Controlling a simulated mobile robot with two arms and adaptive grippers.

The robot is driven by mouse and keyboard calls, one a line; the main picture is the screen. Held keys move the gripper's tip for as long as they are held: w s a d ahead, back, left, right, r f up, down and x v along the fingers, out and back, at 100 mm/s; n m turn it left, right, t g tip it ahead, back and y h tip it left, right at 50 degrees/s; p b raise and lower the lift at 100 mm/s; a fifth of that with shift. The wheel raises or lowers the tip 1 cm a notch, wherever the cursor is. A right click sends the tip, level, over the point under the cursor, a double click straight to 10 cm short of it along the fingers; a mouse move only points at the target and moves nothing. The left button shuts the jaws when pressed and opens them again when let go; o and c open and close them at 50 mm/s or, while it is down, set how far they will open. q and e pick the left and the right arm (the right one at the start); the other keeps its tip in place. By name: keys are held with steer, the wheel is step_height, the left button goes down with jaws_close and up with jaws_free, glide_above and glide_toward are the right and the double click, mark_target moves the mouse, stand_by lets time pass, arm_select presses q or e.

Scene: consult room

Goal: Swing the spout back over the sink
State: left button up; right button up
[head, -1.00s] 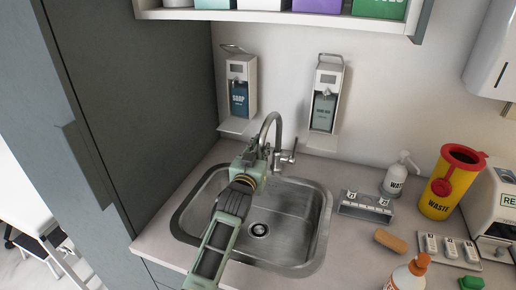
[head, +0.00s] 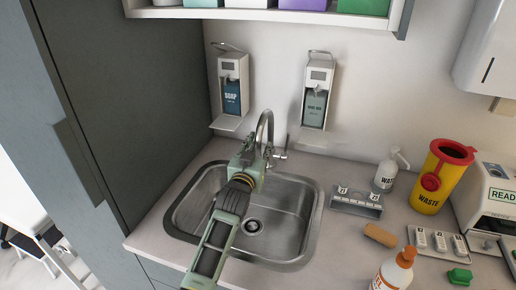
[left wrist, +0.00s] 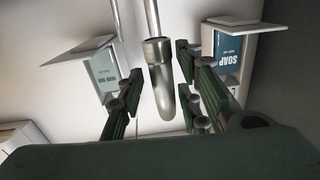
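The curved metal spout (head: 265,118) rises from the tap at the back edge of the steel sink (head: 292,240). In the head view its outlet end is partly hidden by my left gripper (head: 251,158), which reaches over the sink from the front. The tap's side lever (head: 280,155) shows just right of the gripper. In the left wrist view the spout (left wrist: 162,75) hangs between the two fingers of my left gripper (left wrist: 160,85). The fingers are apart, with a visible gap on each side of the spout. My right gripper is not in view.
A soap dispenser (head: 231,88) and a second dispenser (head: 317,95) hang on the wall behind the tap. A tall grey cabinet (head: 120,110) stands left. A rack (head: 357,202), a white pump bottle (head: 387,172) and a yellow waste bin (head: 438,180) stand right of the sink.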

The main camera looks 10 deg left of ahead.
arm_select(q)
steer(key=shift+a, duration=0.15)
steer(key=s, duration=1.2)
steer(key=shift+a, duration=0.35)
